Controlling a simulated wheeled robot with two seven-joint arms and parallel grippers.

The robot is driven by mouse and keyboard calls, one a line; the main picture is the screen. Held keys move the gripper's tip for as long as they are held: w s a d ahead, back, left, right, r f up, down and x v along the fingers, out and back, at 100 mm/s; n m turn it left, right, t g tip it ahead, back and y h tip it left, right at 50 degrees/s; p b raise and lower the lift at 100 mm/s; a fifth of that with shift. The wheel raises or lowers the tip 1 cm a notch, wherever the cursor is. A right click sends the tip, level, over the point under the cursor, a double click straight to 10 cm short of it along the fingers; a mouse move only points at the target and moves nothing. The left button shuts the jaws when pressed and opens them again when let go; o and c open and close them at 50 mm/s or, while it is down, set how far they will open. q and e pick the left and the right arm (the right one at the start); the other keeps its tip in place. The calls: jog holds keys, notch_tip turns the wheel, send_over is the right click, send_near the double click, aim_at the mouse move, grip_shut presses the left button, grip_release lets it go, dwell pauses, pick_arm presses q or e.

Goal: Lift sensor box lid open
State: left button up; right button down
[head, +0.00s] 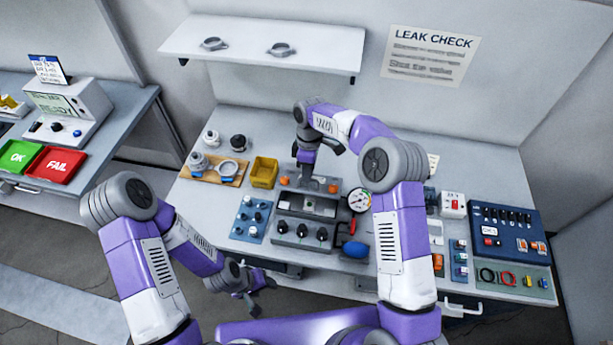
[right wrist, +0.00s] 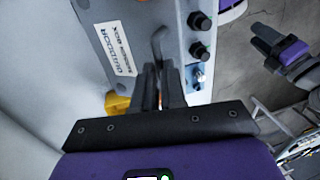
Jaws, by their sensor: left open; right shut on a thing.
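The grey test box (head: 292,241) with black knobs along its front stands at the middle of the bench, and I take it for the sensor box. In the right wrist view its grey panel (right wrist: 135,25) carries a white label and black knobs. My right gripper (head: 306,184) points down at the box's back edge and is shut on a thin part there, probably the lid's handle or edge. The fingers (right wrist: 160,75) hide most of it. I cannot tell how far the lid is raised. My left gripper (head: 257,288) is open and empty, low in front of the bench.
A yellow bin (head: 264,172) and a blue tray of fittings (head: 250,218) lie left of the box. A round gauge (head: 360,200) and a blue-handled part (head: 355,249) are close on its right. A shelf (head: 270,45) overhangs the back of the bench.

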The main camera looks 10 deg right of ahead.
jog(key=shift+w+d+f, duration=0.3)
jog(key=shift+w+d, duration=0.2)
jog(key=shift+w, duration=0.05)
jog(key=c, duration=1.6)
grip_release()
jog(key=o, duration=0.4)
jog(key=shift+w+f, duration=0.25)
jog(key=shift+w, duration=0.25)
jog(key=shift+s+a+r, duration=0.1)
jog(key=shift+r, duration=0.05)
jog(key=v, duration=0.7)
jog(key=shift+r, duration=0.25)
